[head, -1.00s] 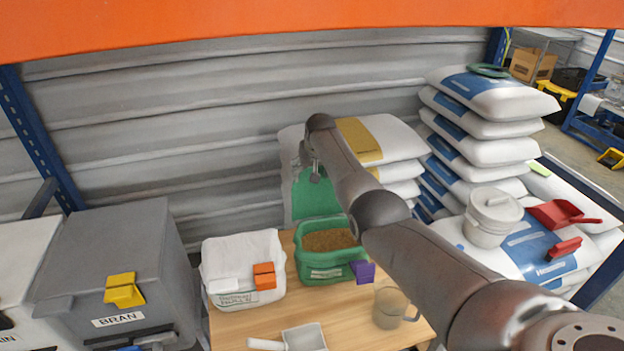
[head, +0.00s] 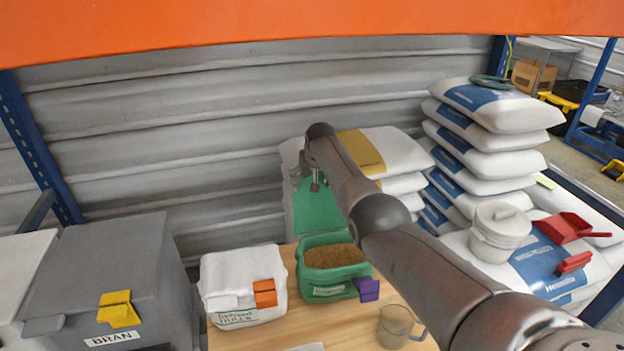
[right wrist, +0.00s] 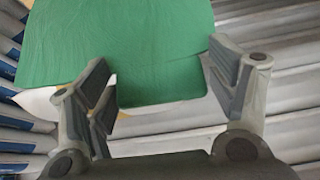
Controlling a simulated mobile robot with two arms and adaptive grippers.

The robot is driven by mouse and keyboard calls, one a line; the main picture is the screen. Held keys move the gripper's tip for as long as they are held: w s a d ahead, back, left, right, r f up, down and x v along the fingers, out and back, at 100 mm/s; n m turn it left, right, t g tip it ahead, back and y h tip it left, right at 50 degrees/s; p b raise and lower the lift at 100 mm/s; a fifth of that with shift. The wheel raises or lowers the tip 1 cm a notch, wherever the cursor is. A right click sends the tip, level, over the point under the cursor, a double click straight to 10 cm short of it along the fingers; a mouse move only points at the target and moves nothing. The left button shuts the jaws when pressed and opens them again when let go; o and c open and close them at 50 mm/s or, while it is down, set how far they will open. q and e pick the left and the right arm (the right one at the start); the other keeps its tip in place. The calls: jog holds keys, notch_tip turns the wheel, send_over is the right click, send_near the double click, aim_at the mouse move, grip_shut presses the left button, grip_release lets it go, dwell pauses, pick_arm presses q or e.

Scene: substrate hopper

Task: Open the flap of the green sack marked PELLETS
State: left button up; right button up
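The green sack (head: 333,292) stands on the wooden table with its top open and brown contents showing. Its front label is too small to read. A green sheet (head: 318,212), which looks like the sack's flap, stretches back behind it toward the white sacks. My right gripper (head: 315,185) is over the upper part of this sheet, partly hidden by my forearm. In the right wrist view, my right gripper's fingers (right wrist: 160,75) are wide apart, with the green sheet (right wrist: 150,40) beyond and between them. I see no grip on it. My left gripper is not in view.
A white sack with an orange clip (head: 264,293) stands left of the green sack. A purple clip (head: 368,289) is at its right corner, and a clear jug (head: 395,325) stands in front. Stacked white sacks (head: 490,150) rise at right; a grey BRAN bin (head: 105,270) is left.

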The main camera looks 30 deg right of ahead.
jog(key=shift+o, duration=0.8)
jog(key=shift+w+d+f, duration=0.1)
jog(key=shift+r, duration=0.25)
jog(key=shift+s+r, duration=0.25)
jog(key=shift+r, duration=0.2)
jog(key=v, duration=1)
jog(key=shift+s+r, duration=0.15)
jog(key=shift+r, duration=0.1)
